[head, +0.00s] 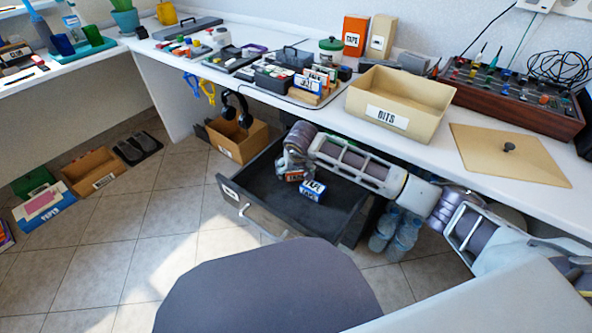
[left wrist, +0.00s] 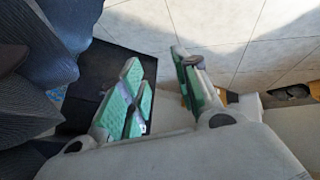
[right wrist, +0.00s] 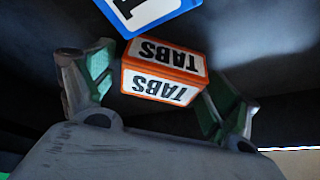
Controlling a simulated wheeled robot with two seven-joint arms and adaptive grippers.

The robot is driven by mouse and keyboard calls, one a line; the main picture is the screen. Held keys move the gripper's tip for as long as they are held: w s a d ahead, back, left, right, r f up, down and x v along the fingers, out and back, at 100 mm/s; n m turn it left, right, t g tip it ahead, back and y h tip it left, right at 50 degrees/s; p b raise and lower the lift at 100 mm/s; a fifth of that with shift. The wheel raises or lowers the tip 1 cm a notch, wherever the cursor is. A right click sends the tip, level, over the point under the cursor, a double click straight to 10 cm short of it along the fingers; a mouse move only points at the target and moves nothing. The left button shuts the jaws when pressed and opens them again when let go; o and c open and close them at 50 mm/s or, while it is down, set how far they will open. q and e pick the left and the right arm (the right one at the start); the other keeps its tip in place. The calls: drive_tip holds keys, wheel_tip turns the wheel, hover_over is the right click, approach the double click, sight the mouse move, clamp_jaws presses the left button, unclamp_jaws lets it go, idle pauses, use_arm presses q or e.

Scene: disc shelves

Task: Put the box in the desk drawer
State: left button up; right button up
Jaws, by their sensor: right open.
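The desk drawer (head: 238,208) is pulled open below the desk, dark inside. A blue and white box (head: 312,190) lies in it and shows partly in the right wrist view (right wrist: 150,12). An orange and white box marked TABS (right wrist: 160,88) is also in the drawer, between the spread fingers of my right gripper (right wrist: 158,72); whether they touch it I cannot tell. In the head view my right gripper (head: 291,172) is low inside the drawer, left of the blue box. My left gripper (left wrist: 165,85) is open and empty, away from the drawer's boxes.
On the desk stand an open BITS bin (head: 400,105), its lid (head: 508,152), a control panel (head: 515,95) and a filing tray (head: 310,85). A grey chair (head: 265,290) is in front of the drawer. A cardboard box (head: 238,142) and jars (head: 396,232) flank it on the floor.

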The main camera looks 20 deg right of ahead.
use_arm(q)
drive_tip(key=shift+r, duration=0.1)
use_arm(e)
drive_tip(key=shift+r, duration=0.1)
drive_tip(key=shift+s+r+p, duration=0.1)
drive_tip(key=shift+r+p, duration=0.2)
drive_tip(key=shift+r, duration=0.2)
use_arm(q)
wheel_tip(320, 180, up, 6)
drive_tip(key=a+g+p, duration=0.1)
drive_tip(key=p, duration=0.2)
drive_tip(key=shift+m+y, duration=0.3)
drive_tip(key=shift+y, duration=0.1)
use_arm(e)
drive_tip(key=v, duration=1.1)
use_arm(q)
drive_tip(key=shift+s+a, duration=0.1)
use_arm(e)
drive_tip(key=shift+s, duration=0.1)
